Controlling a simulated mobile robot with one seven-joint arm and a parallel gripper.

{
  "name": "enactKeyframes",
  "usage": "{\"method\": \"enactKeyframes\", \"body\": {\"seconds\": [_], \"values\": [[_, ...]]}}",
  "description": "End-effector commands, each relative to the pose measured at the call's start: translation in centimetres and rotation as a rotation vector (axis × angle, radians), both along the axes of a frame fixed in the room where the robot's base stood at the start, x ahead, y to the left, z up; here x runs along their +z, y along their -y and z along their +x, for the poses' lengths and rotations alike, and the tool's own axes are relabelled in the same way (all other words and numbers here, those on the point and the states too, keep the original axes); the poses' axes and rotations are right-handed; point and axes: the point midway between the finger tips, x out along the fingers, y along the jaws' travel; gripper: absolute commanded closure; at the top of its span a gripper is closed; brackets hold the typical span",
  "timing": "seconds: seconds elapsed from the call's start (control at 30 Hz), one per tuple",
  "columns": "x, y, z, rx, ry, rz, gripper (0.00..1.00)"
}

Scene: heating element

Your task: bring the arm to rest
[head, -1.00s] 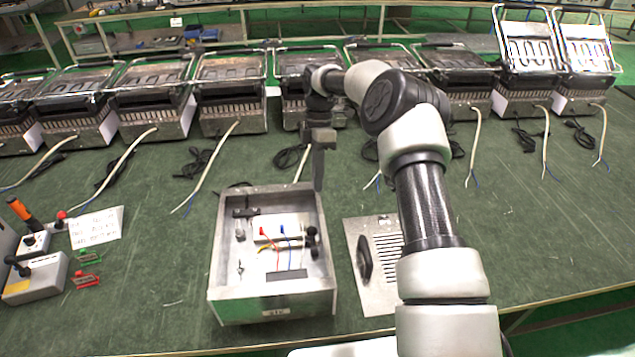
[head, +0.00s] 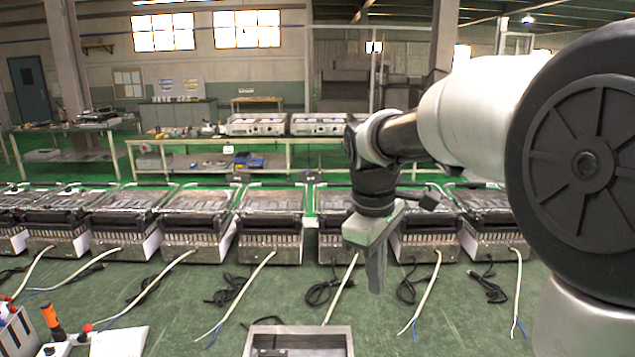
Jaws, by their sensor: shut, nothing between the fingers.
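My gripper (head: 376,278) hangs from my arm at the centre right of the head view, fingers pointing down. Its fingers are together and hold nothing. It is above the green bench (head: 190,300), in front of the row of heating units. My arm comes in from the right, with a large dark joint close to the camera. The open metal box (head: 298,335) shows only its far edge at the bottom of the view, in front of and below my gripper; the rest is cut off.
Several heating units (head: 270,225) stand in a row behind my gripper, with pale cables (head: 243,300) and dark cords on the bench. An orange-handled tool (head: 52,320) stands at the lower left. Farther back is a shelf table (head: 290,150).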

Motion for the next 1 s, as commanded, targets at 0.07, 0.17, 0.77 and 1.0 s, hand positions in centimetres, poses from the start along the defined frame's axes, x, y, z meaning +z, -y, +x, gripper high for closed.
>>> {"method": "enactKeyframes", "body": {"seconds": [0.07,0.17,0.77,1.0], "values": [[2.4,0.8,-3.2,-0.124,0.078,0.012,1.0],[4.0,1.7,-7.1,-0.292,0.168,0.052,1.0],[3.3,3.5,-19.2,-0.874,0.425,0.36,1.0],[3.3,3.5,-19.2,-0.873,0.425,0.358,1.0]]}}
